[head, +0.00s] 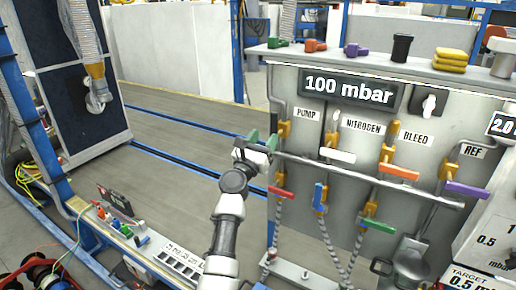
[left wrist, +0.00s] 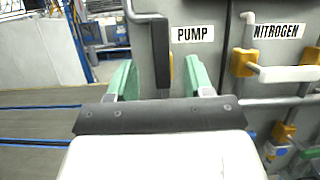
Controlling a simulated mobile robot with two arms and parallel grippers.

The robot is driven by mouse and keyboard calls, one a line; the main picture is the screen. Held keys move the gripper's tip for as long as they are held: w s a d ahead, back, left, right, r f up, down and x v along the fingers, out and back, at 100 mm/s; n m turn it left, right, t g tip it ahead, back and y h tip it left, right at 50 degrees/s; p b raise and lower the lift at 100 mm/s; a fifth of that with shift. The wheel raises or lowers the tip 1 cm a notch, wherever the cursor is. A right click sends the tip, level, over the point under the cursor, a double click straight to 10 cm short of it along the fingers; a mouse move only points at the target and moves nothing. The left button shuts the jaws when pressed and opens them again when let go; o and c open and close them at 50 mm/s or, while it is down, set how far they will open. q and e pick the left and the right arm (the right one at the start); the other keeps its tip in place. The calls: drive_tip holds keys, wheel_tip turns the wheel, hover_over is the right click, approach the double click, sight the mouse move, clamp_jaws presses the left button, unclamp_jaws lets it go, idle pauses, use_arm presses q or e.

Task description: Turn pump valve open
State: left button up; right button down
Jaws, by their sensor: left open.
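The pump valve has a yellow body (head: 284,130) beside the PUMP label (head: 308,114) at the panel's left edge. In the left wrist view its dark grey handle (left wrist: 160,55) stands upright, left of the PUMP sign. My left gripper (head: 262,140) is open, with green fingers apart, just left of the valve in the head view. In the left wrist view the gripper (left wrist: 161,78) has its fingers on either side of the handle's line, with the handle beyond them. The gap between fingers and handle is hard to judge. My right gripper is not seen.
A horizontal pipe (head: 350,175) crosses the panel below the valves. The nitrogen valve's white handle (head: 338,155) and the bleed valve's orange handle (head: 398,171) stick out to the right. A display (head: 345,86) reads 100 mbar. Open floor (head: 170,150) lies left of the panel.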

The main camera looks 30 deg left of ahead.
use_arm(q)
drive_tip(key=v, duration=0.3)
drive_tip(key=shift+s+f, duration=0.2)
drive_tip(key=shift+s, duration=0.05)
